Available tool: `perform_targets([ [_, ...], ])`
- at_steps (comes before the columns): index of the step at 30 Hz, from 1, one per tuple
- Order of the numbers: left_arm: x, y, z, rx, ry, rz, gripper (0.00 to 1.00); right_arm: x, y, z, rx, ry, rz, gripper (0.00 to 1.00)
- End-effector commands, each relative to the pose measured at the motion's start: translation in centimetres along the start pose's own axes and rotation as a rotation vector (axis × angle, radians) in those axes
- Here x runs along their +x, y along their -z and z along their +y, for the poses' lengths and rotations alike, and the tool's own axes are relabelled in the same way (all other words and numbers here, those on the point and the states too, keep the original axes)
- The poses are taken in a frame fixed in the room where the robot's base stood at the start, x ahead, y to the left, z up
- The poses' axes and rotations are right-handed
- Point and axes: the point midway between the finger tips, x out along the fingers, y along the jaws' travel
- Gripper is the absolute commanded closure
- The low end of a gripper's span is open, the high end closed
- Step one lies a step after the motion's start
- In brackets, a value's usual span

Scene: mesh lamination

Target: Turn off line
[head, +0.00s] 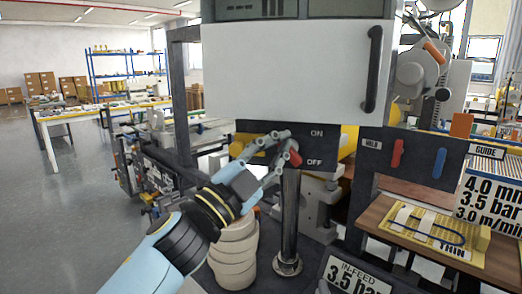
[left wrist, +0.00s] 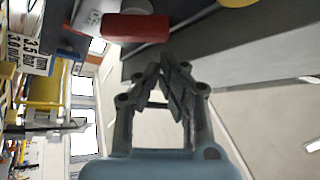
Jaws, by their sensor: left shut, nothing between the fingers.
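The line switch is a dark panel (head: 328,147) marked ON above and OFF below, under the white cabinet door in the head view. Its red handle (head: 295,155) sits left of the labels, nearer the height of OFF; its exact setting is hard to tell. My left gripper (head: 282,140) is in front of the panel, beside the handle and partly overlapping it. In the left wrist view the left gripper (left wrist: 165,62) is shut and empty, its tips just below a red handle (left wrist: 136,27). I cannot tell whether they touch. My right gripper is not in view.
The white door (head: 285,75) with a black bar handle is above. A metal post (head: 289,215) and a stack of pale rolls (head: 233,250) stand below. Red (head: 397,153) and blue (head: 439,163) handles are at the right, above a wooden table (head: 395,225).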

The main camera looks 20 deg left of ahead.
Motion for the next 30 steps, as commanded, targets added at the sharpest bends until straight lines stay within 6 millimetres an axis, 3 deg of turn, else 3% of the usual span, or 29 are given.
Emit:
perform_targets([
  [3, 1.6, 0.0, -0.1, 0.000, 0.001, 0.000, 1.00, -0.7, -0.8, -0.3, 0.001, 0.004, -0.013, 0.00],
  [8, 2.4, 0.0, 0.0, -0.001, 0.000, 0.000, 1.00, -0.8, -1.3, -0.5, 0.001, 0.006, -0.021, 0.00],
  [30, 2.3, -0.2, -0.1, 0.000, 0.000, 0.000, 1.00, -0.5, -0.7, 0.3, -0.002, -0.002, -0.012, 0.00],
])
